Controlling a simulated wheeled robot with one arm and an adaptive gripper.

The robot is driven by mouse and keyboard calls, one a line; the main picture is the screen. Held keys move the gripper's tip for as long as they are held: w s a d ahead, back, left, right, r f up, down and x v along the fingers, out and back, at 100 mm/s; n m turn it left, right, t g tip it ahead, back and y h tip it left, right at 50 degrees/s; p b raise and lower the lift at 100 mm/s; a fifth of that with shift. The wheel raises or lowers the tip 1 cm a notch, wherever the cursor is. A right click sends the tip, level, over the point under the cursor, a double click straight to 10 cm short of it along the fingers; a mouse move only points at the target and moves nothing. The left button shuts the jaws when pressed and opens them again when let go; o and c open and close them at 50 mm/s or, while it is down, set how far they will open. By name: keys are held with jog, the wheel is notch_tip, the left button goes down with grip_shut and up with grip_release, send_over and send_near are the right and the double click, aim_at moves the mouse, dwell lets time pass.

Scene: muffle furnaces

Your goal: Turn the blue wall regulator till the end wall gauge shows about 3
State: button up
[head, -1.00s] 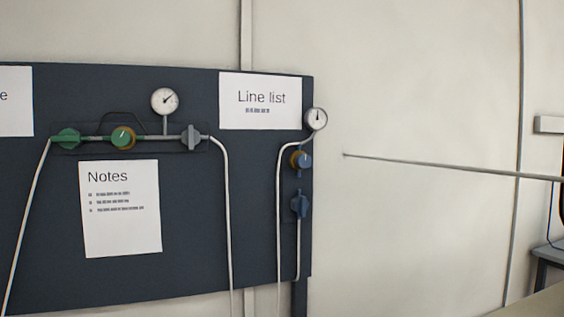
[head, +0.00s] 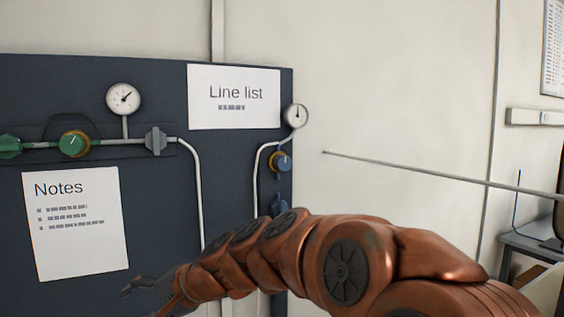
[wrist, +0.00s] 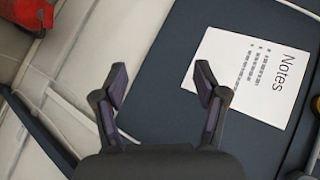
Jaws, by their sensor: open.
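The blue regulator knob (head: 281,162) with its brass collar sits near the right edge of the dark wall panel (head: 150,180). The small round end gauge (head: 295,116) is just above it, joined to its pipe. Its needle points roughly up, but the numbers are too small to read. A second blue fitting (head: 278,204) below the knob is partly hidden by my arm. My gripper (wrist: 161,80) is open and empty in the wrist view. In the head view it is at the lower left, below the Notes sheet and well away from the blue knob.
The panel also carries a green regulator (head: 74,143), another gauge (head: 123,99) and a Notes sheet (head: 75,222). A thin rod (head: 430,172) juts across the right side. A grey table (head: 535,245) stands at the right. A red object (wrist: 22,12) shows in the wrist view.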

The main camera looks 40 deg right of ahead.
jog(key=w+d+r+m+t+h+p, duration=0.1)
jog(key=w+d+r+m+t, duration=0.15)
jog(key=d+r, duration=0.4)
jog(key=w+d+r+m+t+h+p, duration=0.1)
jog(key=w+d+r+m+t+h, duration=0.15)
jog(key=d+r+m, duration=0.4)
jog(key=m+t+h+p, duration=0.2)
jog(key=m+h, duration=0.7)
send_near(285, 165)
jog(key=x, duration=0.4)
jog(key=shift+y, duration=0.25)
jog(key=shift+r+p+x, duration=0.2)
jog(key=shift+p+x, duration=0.4)
jog(key=shift+x, duration=2.9)
jog(key=shift+d, duration=0.1)
jog(key=c, duration=1.1)
jog(key=shift+c, duration=0.3)
jog(key=shift+f+b, duration=0.1)
jog(key=shift+b, duration=0.2)
